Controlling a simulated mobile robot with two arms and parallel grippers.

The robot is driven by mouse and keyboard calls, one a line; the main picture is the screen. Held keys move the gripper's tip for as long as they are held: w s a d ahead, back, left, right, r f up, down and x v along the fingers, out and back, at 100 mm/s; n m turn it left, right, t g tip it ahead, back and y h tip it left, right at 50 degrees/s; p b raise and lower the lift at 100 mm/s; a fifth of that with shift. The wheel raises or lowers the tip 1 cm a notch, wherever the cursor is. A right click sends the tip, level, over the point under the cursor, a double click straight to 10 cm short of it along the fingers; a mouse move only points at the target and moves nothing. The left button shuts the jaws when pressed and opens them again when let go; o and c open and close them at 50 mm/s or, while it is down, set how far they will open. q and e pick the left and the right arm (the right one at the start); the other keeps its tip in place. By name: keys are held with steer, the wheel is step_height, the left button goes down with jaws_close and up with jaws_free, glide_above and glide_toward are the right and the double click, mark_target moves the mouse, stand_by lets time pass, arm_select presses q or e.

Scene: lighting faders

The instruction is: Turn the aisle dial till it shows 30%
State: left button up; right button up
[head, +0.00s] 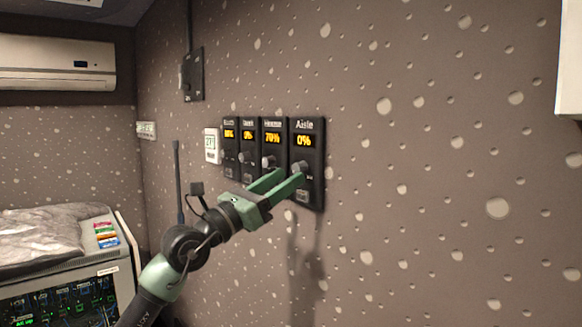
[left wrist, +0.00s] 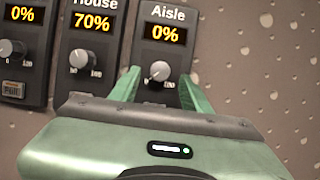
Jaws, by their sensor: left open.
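The Aisle panel (head: 305,145) is the rightmost of a row of dark dimmer panels on the wall, and its display reads 0%. It also shows in the left wrist view (left wrist: 163,12), with its round grey dial (left wrist: 160,71) below the display. My left gripper (head: 285,180) is open in front of this panel. In the left wrist view its green fingers (left wrist: 160,88) stand one on each side of the Aisle dial. I cannot tell whether they touch it. The lower part of the panel is hidden by the gripper in the wrist view. My right gripper is not in view.
The House panel (head: 272,136) reads 70% just left of Aisle, with more panels beyond it. A white thermostat (head: 211,146) and a dark wall box (head: 192,75) are nearby. A grey console (head: 70,270) stands at lower left.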

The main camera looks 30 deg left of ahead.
mark_target(299, 169)
arm_select(q)
steer(key=shift+p+x, duration=0.35)
steer(key=shift+x, duration=0.85)
